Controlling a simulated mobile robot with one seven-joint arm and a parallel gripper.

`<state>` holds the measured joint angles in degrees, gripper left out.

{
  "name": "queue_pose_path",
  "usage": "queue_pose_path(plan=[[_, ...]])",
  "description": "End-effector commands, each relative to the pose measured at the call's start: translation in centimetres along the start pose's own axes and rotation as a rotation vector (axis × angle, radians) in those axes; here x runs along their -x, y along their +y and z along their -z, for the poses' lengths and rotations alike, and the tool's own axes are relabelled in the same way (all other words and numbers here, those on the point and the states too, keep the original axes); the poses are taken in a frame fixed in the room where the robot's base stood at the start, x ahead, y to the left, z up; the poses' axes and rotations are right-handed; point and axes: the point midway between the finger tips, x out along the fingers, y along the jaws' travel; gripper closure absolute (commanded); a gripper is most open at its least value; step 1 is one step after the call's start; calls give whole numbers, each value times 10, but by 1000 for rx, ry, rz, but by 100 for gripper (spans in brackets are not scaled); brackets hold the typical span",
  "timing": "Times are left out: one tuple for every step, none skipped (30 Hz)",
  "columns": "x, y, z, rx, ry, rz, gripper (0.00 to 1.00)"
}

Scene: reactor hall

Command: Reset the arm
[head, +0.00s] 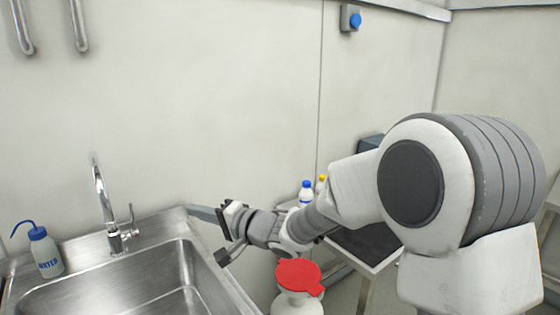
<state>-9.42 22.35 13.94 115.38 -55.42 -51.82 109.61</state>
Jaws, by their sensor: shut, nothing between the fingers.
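My arm reaches in from the right of the head view, stretched to the left toward the sink. My gripper (226,226) is at the arm's end, over the right rim of the steel sink (185,225). It is shut and holds nothing that I can see. The fingertips are small and partly dark, close to the sink's rim; I cannot tell whether they touch it.
A blue-capped WATER wash bottle (45,252) stands left of the chrome faucet (104,205). A container with a red lid (299,277) is just below my arm. Bottles (306,191) and a dark-topped table (365,244) are behind the arm.

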Motion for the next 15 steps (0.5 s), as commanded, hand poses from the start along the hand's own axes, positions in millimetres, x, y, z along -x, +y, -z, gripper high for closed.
queue_pose_path(plan=[[14,-9,18,79,72,-49,100],[24,-11,28,127,118,-87,100],[38,-14,42,192,177,-144,100],[50,-16,52,237,218,-188,100],[62,-17,61,280,258,-235,100],[80,-19,71,334,305,-299,100],[94,-20,79,370,338,-349,100],[109,-22,85,405,368,-398,100],[129,-23,92,446,403,-468,100],[145,-24,96,473,426,-520,100],[160,-24,99,499,444,-574,100],[182,-25,101,527,464,-645,100],[198,-25,102,545,475,-697,100],[214,-25,102,560,483,-750,100],[236,-25,100,577,487,-819,100]])
